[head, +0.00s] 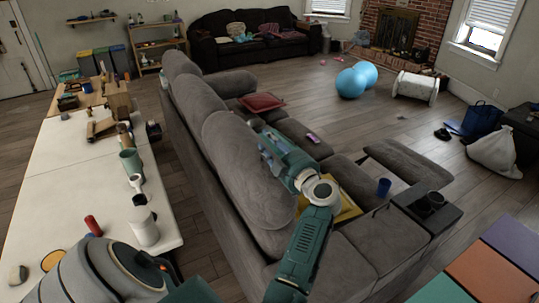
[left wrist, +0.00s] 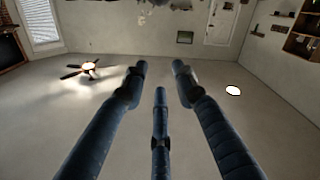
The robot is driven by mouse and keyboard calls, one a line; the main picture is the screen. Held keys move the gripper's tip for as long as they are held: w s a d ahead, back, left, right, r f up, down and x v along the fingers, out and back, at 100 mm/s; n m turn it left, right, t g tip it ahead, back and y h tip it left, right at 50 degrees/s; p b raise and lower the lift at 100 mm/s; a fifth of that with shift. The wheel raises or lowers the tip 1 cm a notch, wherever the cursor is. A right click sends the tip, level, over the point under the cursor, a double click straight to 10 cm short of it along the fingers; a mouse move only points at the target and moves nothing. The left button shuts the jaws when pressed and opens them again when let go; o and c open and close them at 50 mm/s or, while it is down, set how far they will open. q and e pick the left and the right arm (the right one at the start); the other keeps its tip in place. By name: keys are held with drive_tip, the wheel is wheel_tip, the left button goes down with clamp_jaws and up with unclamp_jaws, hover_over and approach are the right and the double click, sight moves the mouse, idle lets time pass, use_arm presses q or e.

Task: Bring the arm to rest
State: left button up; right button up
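My left gripper (head: 268,145) shows in the head view in front of the grey sofa's back, at the end of a teal arm. It is held up in the air and seems to touch nothing. In the left wrist view its dark blue fingers (left wrist: 158,80) stand apart with nothing between them, so it is open and empty. Behind them are the ceiling and the tops of the walls, so it points upward. My right gripper is not in view.
The grey sofa (head: 234,160) fills the middle. A long white table (head: 62,185) with cups, bottles and wooden items runs along the left. Blue balls (head: 351,83) lie on the open floor beyond. A ceiling fan (left wrist: 88,67) shows in the left wrist view.

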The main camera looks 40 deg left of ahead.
use_arm(q)
drive_tip(key=shift+r, duration=0.55)
